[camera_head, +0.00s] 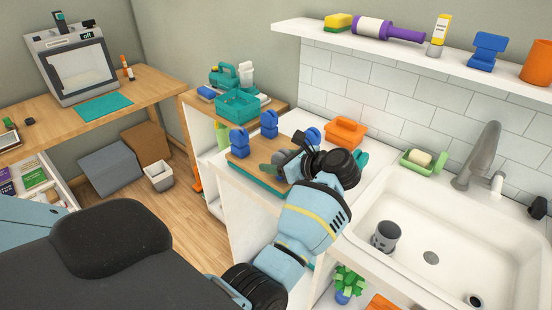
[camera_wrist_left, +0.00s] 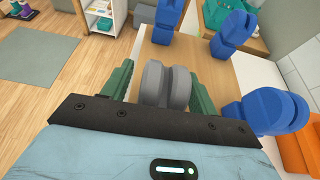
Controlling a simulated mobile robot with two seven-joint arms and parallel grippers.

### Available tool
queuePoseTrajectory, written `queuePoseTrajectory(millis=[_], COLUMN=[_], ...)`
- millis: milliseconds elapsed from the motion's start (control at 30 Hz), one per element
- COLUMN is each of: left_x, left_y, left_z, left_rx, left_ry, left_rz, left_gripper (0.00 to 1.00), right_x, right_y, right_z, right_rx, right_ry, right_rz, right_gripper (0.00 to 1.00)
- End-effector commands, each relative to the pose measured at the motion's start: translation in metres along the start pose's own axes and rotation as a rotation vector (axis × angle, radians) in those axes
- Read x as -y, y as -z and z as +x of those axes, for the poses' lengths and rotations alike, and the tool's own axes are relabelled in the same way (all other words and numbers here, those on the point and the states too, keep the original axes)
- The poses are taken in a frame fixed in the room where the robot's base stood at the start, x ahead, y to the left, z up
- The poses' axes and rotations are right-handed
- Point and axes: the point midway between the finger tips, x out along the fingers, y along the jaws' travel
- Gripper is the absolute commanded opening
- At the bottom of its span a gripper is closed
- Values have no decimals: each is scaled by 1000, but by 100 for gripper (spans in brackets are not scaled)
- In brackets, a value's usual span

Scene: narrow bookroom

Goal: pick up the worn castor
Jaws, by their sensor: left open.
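The worn castor, a grey wheel-shaped piece (camera_wrist_left: 166,86), stands on a wooden board (camera_wrist_left: 150,52) in the left wrist view. My left gripper (camera_wrist_left: 161,72) is open, with one green finger on each side of the castor. I cannot tell whether either finger touches it. In the head view my left gripper (camera_head: 275,164) reaches down over the board (camera_head: 243,167), and its fingers and wrist largely hide the castor. Several blue castors stand close by on the board, one at its left end (camera_head: 239,143) and one behind (camera_head: 269,124). My right gripper is not in view.
An orange tray (camera_head: 346,133) sits behind the board, and a teal basket (camera_head: 237,105) stands on the wooden surface at the back left. The white sink (camera_head: 440,220) with a grey cup (camera_head: 385,236) lies to the right. A shelf (camera_head: 400,47) runs above.

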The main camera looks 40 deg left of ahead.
Motion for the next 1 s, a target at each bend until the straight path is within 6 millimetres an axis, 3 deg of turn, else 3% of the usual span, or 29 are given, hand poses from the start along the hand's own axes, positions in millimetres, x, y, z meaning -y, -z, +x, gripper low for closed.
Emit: queuePoseTrajectory(millis=[300,667,1000], left_x=[0,0,1], left_y=[1,1,-7], left_z=[1,1,-2], left_rx=[1,1,1], left_ry=[0,0,1], left_rz=[0,0,-3], left_gripper=[58,11,10], right_x=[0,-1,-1], right_y=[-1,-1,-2], right_z=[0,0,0], right_rx=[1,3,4], right_ry=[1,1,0], right_rz=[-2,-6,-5], right_gripper=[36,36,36])
